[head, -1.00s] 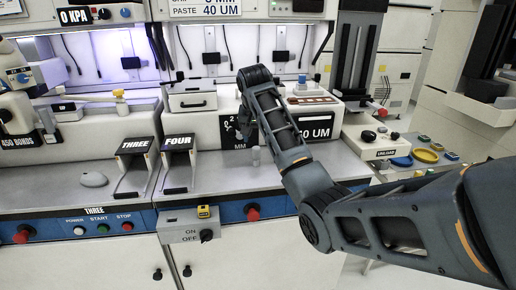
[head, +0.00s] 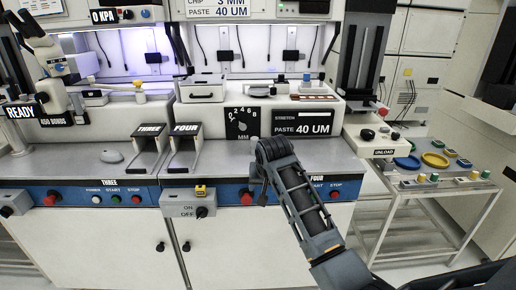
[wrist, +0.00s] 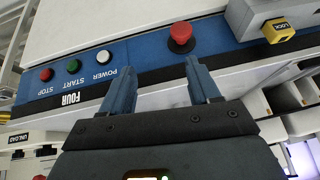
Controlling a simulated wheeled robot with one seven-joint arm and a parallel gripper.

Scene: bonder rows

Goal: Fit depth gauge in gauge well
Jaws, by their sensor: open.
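A small pale upright piece (head: 253,145) shows just left of my arm in the head view, mostly hidden; I cannot tell if it is the depth gauge. A black panel with a 0-to-8 MM scale (head: 242,122) is on the machine front behind it. I cannot pick out the gauge well. My gripper (wrist: 160,70) is open and empty in the wrist view, its two blue fingers apart over the blue control strip of station FOUR. In the head view my gripper is largely hidden behind my arm at the bench's front edge.
A red button (wrist: 181,37) and the POWER, START and STOP buttons (wrist: 74,66) lie near the fingers. A switch box (head: 189,204) juts from the bench front. THREE and FOUR chutes (head: 184,146) stand left. A side table (head: 440,185) with coloured dishes is at right.

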